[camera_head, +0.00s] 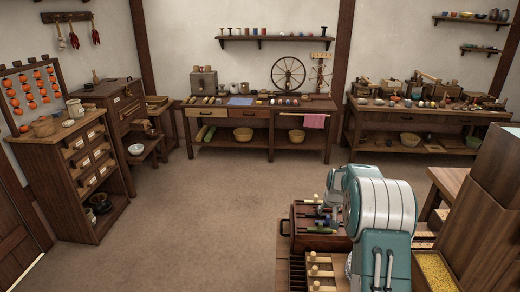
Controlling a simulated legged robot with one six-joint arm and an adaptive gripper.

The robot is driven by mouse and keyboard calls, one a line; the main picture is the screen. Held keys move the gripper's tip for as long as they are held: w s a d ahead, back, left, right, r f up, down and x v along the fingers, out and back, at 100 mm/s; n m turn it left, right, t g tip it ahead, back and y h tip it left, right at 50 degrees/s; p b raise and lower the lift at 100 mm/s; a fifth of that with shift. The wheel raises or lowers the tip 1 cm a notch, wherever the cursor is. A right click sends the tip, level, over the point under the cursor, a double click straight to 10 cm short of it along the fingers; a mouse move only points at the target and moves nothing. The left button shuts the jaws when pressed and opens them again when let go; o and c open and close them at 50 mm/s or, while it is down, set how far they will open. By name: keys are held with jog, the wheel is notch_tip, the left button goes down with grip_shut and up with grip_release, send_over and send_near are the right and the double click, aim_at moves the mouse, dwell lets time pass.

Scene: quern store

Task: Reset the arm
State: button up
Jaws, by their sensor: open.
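My teal and white arm (385,205) stands at the lower right, folded, with its rounded links close together. It rises from the bottom edge of the picture. I cannot make out my gripper; the end of the arm is hidden or outside the picture. Nothing held by the arm can be seen.
A wooden chest (303,240) with tools on top stands just left of my arm. A tall wooden box (495,200) and a bin of yellow grain (437,272) are at right. Workbenches line the back wall; drawers (75,165) stand left. The middle floor (215,215) is clear.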

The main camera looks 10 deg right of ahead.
jog(key=s+a+r+n, duration=0.1)
jog(key=s+a+r, duration=0.6)
jog(key=r, duration=0.3)
jog(key=s+a+r+n, duration=0.1)
jog(key=s+a+r, duration=0.7)
jog(key=r, duration=0.1)
jog(key=s+a+r, duration=0.1)
jog(key=s+a, duration=0.3)
jog(key=s, duration=0.8)
jog(key=s+a+n+t+y, duration=0.1)
jog(key=s+a, duration=0.3)
jog(key=s, duration=0.8)
jog(key=shift+s+a+r, duration=0.25)
jog(key=shift+a+r, duration=0.05)
jog(key=shift+r, duration=0.05)
